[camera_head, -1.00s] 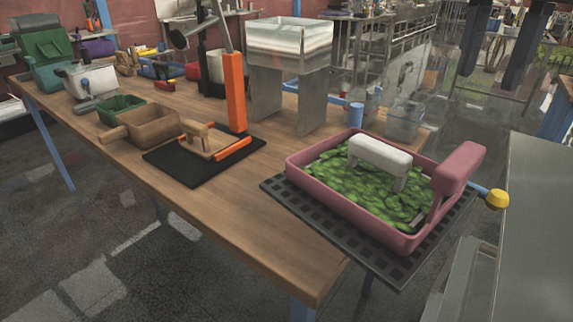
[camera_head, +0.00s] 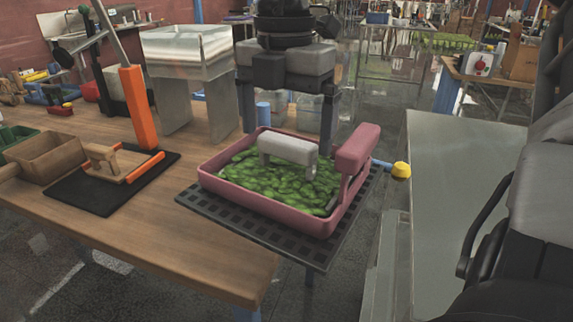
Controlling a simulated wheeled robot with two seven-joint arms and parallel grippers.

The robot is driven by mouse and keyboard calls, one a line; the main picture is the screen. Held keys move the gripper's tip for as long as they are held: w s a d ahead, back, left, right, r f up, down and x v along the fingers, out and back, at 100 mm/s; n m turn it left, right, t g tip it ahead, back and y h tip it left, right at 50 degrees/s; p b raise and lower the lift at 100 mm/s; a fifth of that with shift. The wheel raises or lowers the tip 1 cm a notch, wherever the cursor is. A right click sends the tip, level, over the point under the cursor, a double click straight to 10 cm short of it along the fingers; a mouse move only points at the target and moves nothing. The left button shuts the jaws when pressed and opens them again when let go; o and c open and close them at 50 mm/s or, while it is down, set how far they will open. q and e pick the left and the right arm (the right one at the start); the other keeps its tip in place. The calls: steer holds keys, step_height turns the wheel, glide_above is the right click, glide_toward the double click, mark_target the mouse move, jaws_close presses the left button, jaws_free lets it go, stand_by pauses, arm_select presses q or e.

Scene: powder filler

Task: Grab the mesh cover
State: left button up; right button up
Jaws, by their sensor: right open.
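A pink tray (camera_head: 213,184) holds a green, leaf-textured surface (camera_head: 240,172). A white bar-shaped handle (camera_head: 288,147) stands over the green, and a pink handle (camera_head: 357,148) rises at the tray's right end. Which of these parts is the mesh cover, I cannot tell for certain. My right gripper (camera_head: 288,128) is open and empty, with its fingers pointing down. It shows just beyond the white handle, one finger near each end, and I see no contact. The lower end of its right finger is partly hidden behind the handle. My left gripper is not in view.
The tray rests on a black perforated plate (camera_head: 265,236) at the wooden table's (camera_head: 150,225) right end. A yellow knob (camera_head: 401,171) sticks out to the right. A metal hopper stand (camera_head: 185,55) and an orange post (camera_head: 138,105) stand left. A grey cabinet top (camera_head: 455,170) is clear.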

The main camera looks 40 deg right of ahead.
mark_target(285, 141)
steer(key=shift+w+d+f+p, duration=0.1)
steer(key=shift+f+p, duration=0.1)
steer(key=shift+f, duration=1.15)
steer(key=shift+d+f+p, duration=0.1)
steer(key=shift+f+p, duration=0.1)
steer(key=shift+f, duration=1.15)
steer(key=c, duration=0.9)
